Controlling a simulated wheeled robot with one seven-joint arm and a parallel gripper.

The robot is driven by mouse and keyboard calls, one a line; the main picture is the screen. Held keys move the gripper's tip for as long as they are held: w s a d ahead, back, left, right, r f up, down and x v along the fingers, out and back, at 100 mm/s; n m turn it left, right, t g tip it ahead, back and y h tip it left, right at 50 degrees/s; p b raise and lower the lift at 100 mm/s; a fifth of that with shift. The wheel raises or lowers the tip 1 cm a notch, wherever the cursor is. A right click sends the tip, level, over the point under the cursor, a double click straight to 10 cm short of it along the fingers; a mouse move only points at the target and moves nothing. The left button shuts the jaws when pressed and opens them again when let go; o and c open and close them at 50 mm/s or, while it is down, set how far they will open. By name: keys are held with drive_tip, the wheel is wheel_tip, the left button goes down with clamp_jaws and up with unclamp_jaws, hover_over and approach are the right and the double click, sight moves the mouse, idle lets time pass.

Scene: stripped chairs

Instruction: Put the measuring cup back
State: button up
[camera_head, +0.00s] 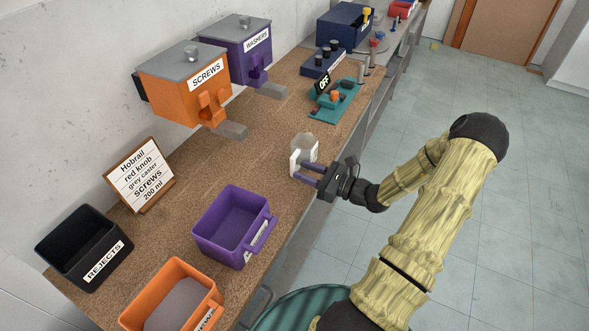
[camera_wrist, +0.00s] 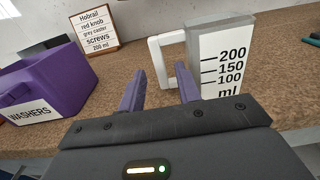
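The measuring cup (camera_head: 305,146) stands upright near the front edge of the brown bench, just beyond my gripper (camera_head: 308,173). In the wrist view the cup (camera_wrist: 222,62) shows a white face marked 100, 150 and 200 ml, with its white handle (camera_wrist: 156,62) on the left. My gripper (camera_wrist: 160,88) is open, its two purple fingers apart and pointing at the handle. The handle shows between and beyond the fingertips; I cannot tell whether they touch it. The cup's contents are not clear.
A purple bin (camera_head: 222,232), an orange bin (camera_head: 160,300) and a black rejects bin (camera_head: 75,262) are on the near bench. A sign (camera_head: 139,180) leans behind. Orange screws (camera_head: 178,92) and purple washers (camera_head: 228,52) dispensers are on the wall. A green device (camera_head: 335,105) sits farther along.

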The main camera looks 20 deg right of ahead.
drive_tip(key=b+v, duration=0.1)
drive_tip(key=v, duration=0.6)
drive_tip(key=shift+s, duration=0.2)
drive_tip(key=shift+d, duration=0.1)
idle(0.3)
